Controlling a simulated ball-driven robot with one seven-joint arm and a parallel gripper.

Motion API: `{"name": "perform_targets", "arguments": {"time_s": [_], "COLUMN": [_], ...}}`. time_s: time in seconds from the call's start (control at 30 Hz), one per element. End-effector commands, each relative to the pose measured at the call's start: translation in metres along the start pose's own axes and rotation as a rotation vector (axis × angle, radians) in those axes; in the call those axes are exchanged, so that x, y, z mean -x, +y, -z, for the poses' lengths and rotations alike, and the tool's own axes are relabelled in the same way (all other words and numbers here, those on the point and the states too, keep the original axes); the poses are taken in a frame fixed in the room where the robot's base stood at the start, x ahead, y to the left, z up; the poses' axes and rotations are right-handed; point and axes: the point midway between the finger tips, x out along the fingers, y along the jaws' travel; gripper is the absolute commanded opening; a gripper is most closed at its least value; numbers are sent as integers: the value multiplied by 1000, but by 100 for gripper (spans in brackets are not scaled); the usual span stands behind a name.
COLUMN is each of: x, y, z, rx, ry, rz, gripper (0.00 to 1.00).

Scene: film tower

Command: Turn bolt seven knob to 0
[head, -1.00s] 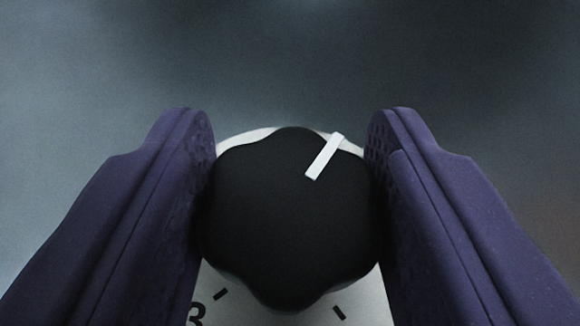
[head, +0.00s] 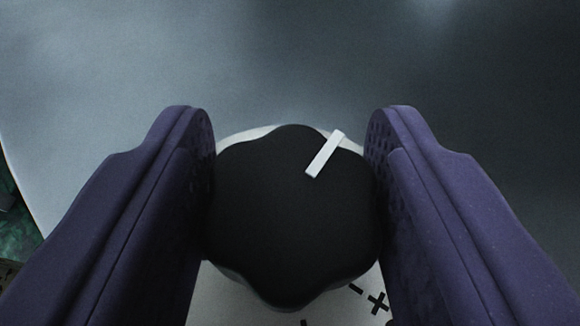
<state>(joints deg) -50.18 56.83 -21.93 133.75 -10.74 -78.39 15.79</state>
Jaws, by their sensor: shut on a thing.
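The bolt seven knob (head: 285,220) is black with a wavy rim, in the middle of the head view. Its white pointer line (head: 325,154) points to the upper right. My gripper (head: 290,165) is shut on the knob, one purple finger on its left side and one on its right. A pale dial plate (head: 240,295) shows around the knob. A dark tick and a cross-shaped mark (head: 377,301) show on it at the lower right. No 0 can be made out, and much of the dial is hidden behind the knob and fingers.
A smooth grey surface (head: 290,60) fills the background behind the knob. Its curved edge shows at the far left, with a dark greenish area (head: 15,215) beyond it. No obstacle shows close around the fingers.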

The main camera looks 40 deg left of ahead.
Motion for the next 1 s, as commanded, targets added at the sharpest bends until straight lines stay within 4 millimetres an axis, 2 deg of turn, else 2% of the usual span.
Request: {"name": "perform_targets", "arguments": {"time_s": [0.23, 0.27, 0.33, 0.67, 0.77, 1.0], "x": [0, 0, 0, 3, 15, 60], "y": [0, 0, 0, 0, 1, 1], "z": [1, 1, 1, 0, 1, 1], "rx": [1, 1, 1, 0, -2, -2], "ry": [2, 2, 2, 0, -1, -1], "rz": [0, -1, -1, -2, -3, -3], "gripper": [20, 55, 71, 71, 71, 71]}}
